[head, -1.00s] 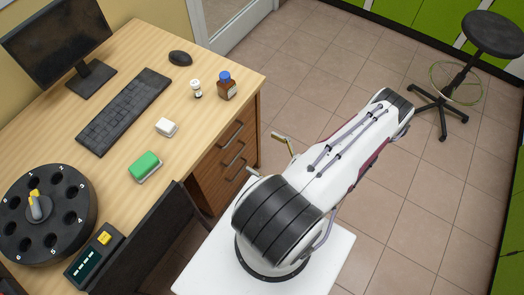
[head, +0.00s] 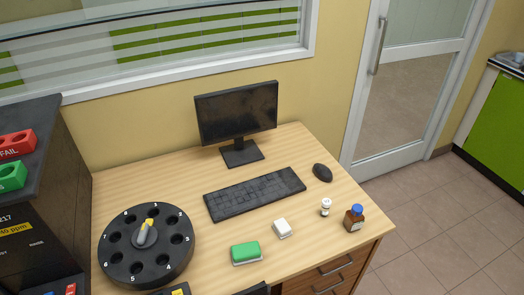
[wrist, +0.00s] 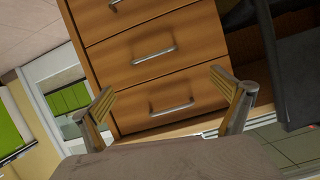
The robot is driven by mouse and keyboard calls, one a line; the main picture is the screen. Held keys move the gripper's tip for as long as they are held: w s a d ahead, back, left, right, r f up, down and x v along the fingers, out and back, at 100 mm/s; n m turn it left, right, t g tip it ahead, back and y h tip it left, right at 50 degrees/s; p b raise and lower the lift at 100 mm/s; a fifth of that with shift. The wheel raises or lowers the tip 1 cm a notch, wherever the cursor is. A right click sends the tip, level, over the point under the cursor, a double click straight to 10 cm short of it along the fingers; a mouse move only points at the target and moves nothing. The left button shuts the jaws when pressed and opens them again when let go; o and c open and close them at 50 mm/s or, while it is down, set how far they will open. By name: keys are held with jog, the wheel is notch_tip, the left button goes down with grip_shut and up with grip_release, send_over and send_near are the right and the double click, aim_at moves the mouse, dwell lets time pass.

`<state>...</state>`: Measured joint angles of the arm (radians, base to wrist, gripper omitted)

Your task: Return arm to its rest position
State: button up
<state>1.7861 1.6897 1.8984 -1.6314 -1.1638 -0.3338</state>
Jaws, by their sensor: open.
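My gripper (wrist: 164,103) shows in the wrist view with its two fingers wide apart and nothing between them. It faces the wooden drawer front of the desk, tilted in that view. The drawers (wrist: 145,50) with metal handles are beyond the fingertips, and no contact shows. My arm and gripper are outside the head view now.
The desk (head: 115,185) holds a numbered black carousel (head: 120,275), keyboard (head: 255,194), monitor (head: 236,112), mouse (head: 322,173), brown bottle (head: 354,218), small white vial (head: 326,207), green block (head: 246,251) and white block (head: 282,228). Clear floor (head: 440,235) lies right of the desk.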

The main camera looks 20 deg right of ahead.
jog(key=s+d+f+m+g, duration=0.2)
jog(key=s+f+g, duration=0.4)
jog(key=s, duration=0.1)
jog(key=s+d+r+m+g, duration=0.1)
jog(key=s+d+r+g, duration=0.3)
jog(key=s+d+g, duration=0.15)
jog(key=w+d+r+m+g, duration=0.1)
jog(key=d+r+g, duration=0.1)
jog(key=r, duration=0.8)
jog(key=w+d+r+m+g, duration=0.1)
jog(key=w+r+g, duration=0.15)
jog(key=r, duration=0.85)
jog(key=w+a+r+h, duration=0.1)
jog(key=w+a+r, duration=0.3)
jog(key=a+r, duration=0.4)
jog(key=w+a+r, duration=0.5)
jog(key=r, duration=0.6)
jog(key=w+a+r+n+t, duration=0.1)
jog(key=a+r+n+t, duration=0.2)
jog(key=a+r, duration=0.5)
jog(key=w+a+r+n+t, duration=0.2)
jog(key=a+r, duration=0.7)
jog(key=a, duration=0.7)
jog(key=shift+n+t+y, duration=0.4)
jog(key=shift+n+t, duration=0.3)
jog(key=shift+t, duration=0.5)
